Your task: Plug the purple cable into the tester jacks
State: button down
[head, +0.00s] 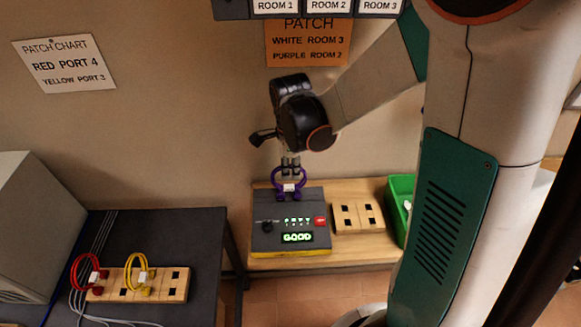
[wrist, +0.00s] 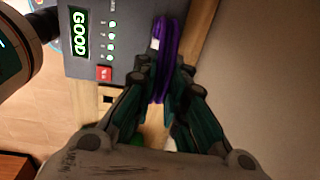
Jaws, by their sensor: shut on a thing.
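The purple cable (head: 303,178) is a small loop with a white tag, standing at the back of the grey tester (head: 262,212). Its two dark purple plugs meet the tester's top at the jacks, which they hide; the exact depth is too small to tell. The tester's screen reads GOOD in green, with a row of green lights above it. My gripper (head: 290,170) is above the tester, shut on the upper part of the loop. In the wrist view, the purple cable (wrist: 168,42) lies between my fingertips (wrist: 164,72), beside the tester (wrist: 125,45).
A wooden port block (head: 345,222) stands right of the tester, with a green bin (head: 399,190) beyond it. On the dark left table (head: 190,225), another port block (head: 181,274) holds red (head: 75,268) and yellow (head: 128,263) cables. A wall card lists white room 3, purple room 2.

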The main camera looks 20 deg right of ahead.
jog(key=shift+f+b, duration=0.35)
jog(key=shift+b, duration=0.1)
dwell(0.6)
jog(key=c, duration=1.6)
grip_release()
jog(key=shift+o, duration=0.2)
jog(key=o, duration=0.6)
jog(key=shift+o, duration=0.2)
jog(key=shift+s+r+p, duration=0.15)
jog(key=shift+r+p, duration=1.15)
jog(key=shift+r, duration=0.6)
jog(key=shift+s+r+p, duration=0.1)
jog(key=shift+r+p, duration=1.2)
jog(key=shift+r, duration=0.6)
